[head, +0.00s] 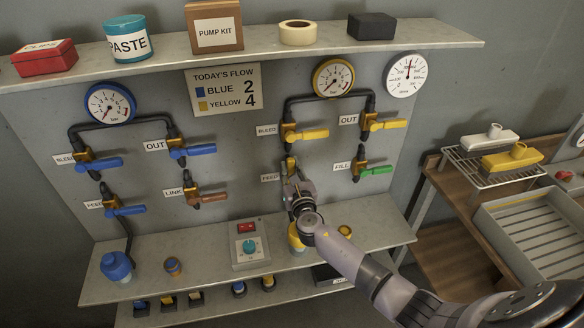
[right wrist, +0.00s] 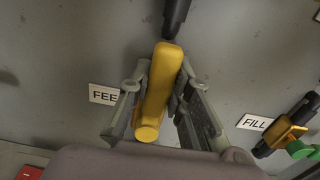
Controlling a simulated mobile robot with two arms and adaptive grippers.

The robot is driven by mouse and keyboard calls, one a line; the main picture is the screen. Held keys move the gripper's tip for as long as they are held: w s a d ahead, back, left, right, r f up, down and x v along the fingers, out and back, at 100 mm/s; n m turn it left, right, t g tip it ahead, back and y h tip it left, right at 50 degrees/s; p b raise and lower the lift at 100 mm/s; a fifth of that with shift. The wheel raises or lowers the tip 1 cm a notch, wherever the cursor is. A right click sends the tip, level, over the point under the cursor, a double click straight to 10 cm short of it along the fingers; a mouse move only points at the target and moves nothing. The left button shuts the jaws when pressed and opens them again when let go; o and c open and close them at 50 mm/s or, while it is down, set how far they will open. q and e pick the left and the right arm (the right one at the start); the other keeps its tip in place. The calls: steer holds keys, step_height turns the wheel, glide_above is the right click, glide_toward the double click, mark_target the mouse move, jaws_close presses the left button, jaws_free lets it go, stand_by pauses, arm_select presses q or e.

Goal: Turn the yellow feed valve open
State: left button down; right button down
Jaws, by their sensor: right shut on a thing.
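The yellow feed valve (head: 290,163) is on the grey panel, next to the FEED label (head: 270,178), below the yellow bleed valve. Most of it is hidden behind my right gripper (head: 291,184) in the head view. In the right wrist view its yellow handle (right wrist: 156,92) points down and slightly left, roughly in line with the dark pipe (right wrist: 176,15) above it. My right gripper (right wrist: 158,88) has one finger on each side of the handle and is shut on it. My left gripper is not in view.
The green fill valve (head: 376,170) is close by on the right. The link valve (head: 207,198) is to the left. A control box (head: 249,250) stands on the shelf below. The yellow gauge (head: 333,78) is above. A wooden table with a rack (head: 470,165) stands at the right.

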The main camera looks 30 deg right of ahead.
steer(key=shift+f, duration=0.15)
steer(key=c, duration=1.4)
jaws_free()
steer(key=shift+c, duration=0.2)
steer(key=shift+s, duration=0.1)
steer(key=v, duration=1.2)
